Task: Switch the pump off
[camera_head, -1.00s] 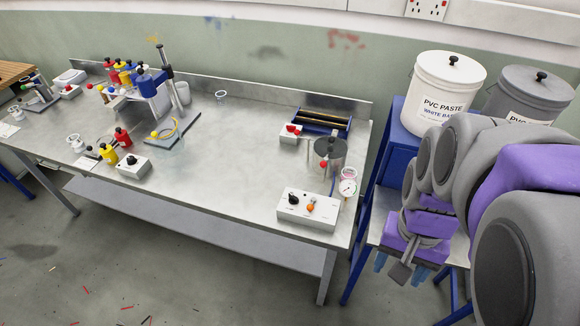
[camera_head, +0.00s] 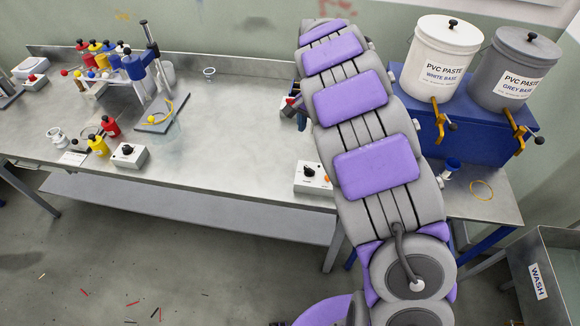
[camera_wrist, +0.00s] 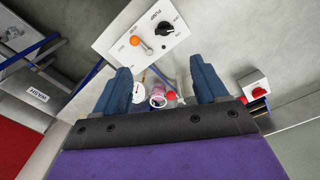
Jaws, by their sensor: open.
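The white control box (camera_head: 311,188) stands at the front right of the bench, partly hidden by my arm in the head view. In the wrist view the box (camera_wrist: 118,42) shows upside down, with the lettering PUMP, a black knob (camera_wrist: 165,28) and an orange part with a lever (camera_wrist: 140,43). My gripper (camera_wrist: 160,66) is open, its two blue fingers apart with nothing held between them. The fingertips appear close to the box edge in the picture; their height above it cannot be told. In the head view my arm hides most of the gripper.
A pressure gauge (camera_wrist: 138,97), a pink-rimmed cup (camera_wrist: 158,97) and a red-knobbed box (camera_wrist: 254,86) show beyond the fingers. Paste buckets (camera_head: 437,62) stand right of my arm. Another black-knobbed box (camera_head: 128,157) stands left; bare bench (camera_head: 220,135) lies between.

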